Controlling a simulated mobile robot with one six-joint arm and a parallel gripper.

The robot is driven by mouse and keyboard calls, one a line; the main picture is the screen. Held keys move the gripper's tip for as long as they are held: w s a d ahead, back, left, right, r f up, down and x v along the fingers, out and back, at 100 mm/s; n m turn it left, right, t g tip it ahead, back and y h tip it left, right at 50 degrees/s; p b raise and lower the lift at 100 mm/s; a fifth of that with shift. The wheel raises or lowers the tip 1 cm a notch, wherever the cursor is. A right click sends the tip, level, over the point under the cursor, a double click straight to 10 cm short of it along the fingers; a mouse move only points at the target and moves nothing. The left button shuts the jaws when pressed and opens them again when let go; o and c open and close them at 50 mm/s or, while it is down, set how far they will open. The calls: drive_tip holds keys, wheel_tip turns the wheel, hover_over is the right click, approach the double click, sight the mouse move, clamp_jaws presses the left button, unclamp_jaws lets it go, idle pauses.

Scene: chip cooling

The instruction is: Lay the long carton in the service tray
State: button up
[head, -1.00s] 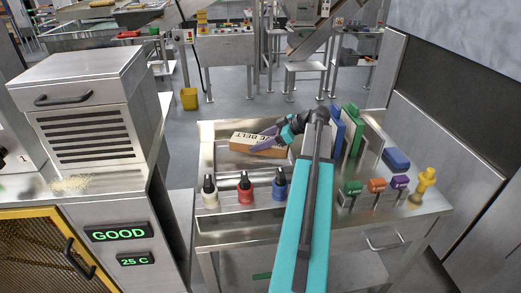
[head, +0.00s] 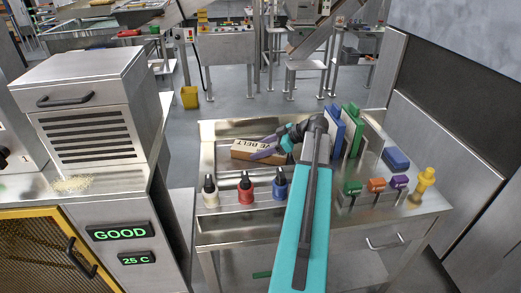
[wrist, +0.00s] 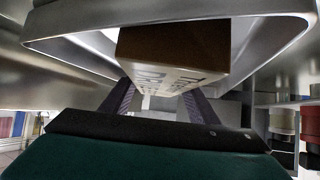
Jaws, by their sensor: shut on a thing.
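My gripper (head: 264,150) has purple fingers shut on the carton from the right. In the wrist view the carton (wrist: 175,45) sits between the fingers (wrist: 158,105), with the tray's metal rim (wrist: 268,32) around it. I cannot tell whether its underside touches the tray floor.
White, red (head: 245,188) and blue bottles stand along the front of the tray. Blue and green upright panels (head: 353,130) are right of my arm. Small coloured blocks (head: 376,186) and a yellow piece (head: 425,182) stand farther right. A metal cabinet (head: 90,130) is at left.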

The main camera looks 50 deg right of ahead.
drive_tip(key=o, duration=1.4)
drive_tip(key=shift+r, duration=0.1)
drive_tip(key=b+v, duration=0.2)
drive_tip(key=v, duration=1)
drive_tip(key=shift+d, duration=0.1)
